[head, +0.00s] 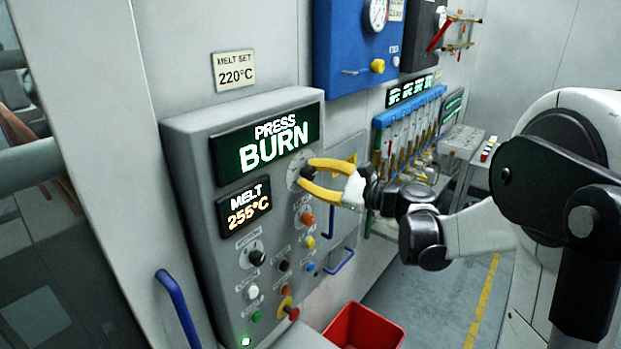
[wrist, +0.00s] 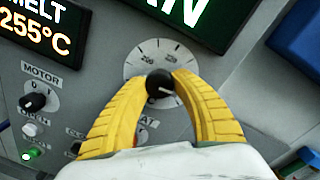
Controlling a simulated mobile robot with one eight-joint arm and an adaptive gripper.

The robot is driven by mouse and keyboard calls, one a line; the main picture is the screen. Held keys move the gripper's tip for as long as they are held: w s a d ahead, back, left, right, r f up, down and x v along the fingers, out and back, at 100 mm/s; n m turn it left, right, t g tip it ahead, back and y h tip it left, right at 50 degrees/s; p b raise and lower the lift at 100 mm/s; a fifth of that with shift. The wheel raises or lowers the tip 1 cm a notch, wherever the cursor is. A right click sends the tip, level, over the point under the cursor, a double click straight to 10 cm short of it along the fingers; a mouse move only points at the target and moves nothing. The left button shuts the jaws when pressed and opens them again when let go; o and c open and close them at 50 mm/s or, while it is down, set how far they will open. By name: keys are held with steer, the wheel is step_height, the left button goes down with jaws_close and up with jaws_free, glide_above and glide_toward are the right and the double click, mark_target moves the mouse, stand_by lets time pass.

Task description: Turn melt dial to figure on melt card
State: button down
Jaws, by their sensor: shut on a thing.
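The melt card (head: 234,70) on the wall at upper left reads MELT SET 220°C. The melt display (head: 244,205) on the grey panel reads 255°C in orange; it also shows in the wrist view (wrist: 38,28). The melt dial is a black knob (wrist: 160,84) on a round white scale plate (wrist: 152,52). My gripper (head: 307,172) has its yellow fingers shut on the knob, one on each side, as the wrist view shows (wrist: 161,85).
A larger display (head: 268,143) above the dial reads PRESS BURN. Below the dial are several coloured buttons and a motor switch (head: 256,257). A red bin (head: 362,328) stands on the floor. Blue handles (head: 340,262) stick out at the panel's right.

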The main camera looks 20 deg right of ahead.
steer(key=n+b, duration=0.1)
steer(key=n, duration=0.6)
steer(key=shift+n+b, duration=0.35)
steer(key=shift+n, duration=0.05)
steer(key=n+h, duration=0.1)
steer(key=n, duration=0.3)
steer(key=shift+b, duration=0.3)
steer(key=shift+r+n, duration=0.1)
steer(key=shift+n, duration=1.7)
steer(key=c, duration=1)
jaws_free()
